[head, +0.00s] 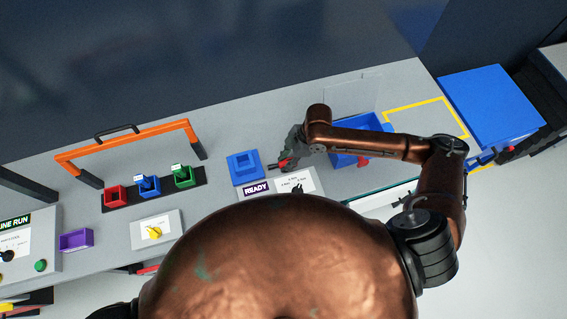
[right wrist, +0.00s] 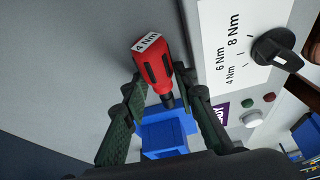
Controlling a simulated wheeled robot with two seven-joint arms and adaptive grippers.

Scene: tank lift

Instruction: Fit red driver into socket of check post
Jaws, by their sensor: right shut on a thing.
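The red driver (head: 284,163), with a white "4 Nm" label on its end, is held in my right gripper (head: 290,158), which is shut on it. In the right wrist view the driver (right wrist: 158,68) lies between the two fingers (right wrist: 158,92), its dark tip pointing toward a blue block. This blue block, seemingly the check post (head: 245,166), stands on the bench just left of the gripper and has a raised middle. It also shows beyond the driver in the wrist view (right wrist: 165,135). The driver tip appears apart from it. The socket opening is not clear. My left gripper is not in view.
A "READY" panel (head: 256,189) with a torque dial (right wrist: 278,47) stands in front of the post. Red (head: 115,197), blue (head: 148,186) and green (head: 184,177) holders sit left, under an orange frame (head: 130,141). A blue bin (head: 350,158) stands right.

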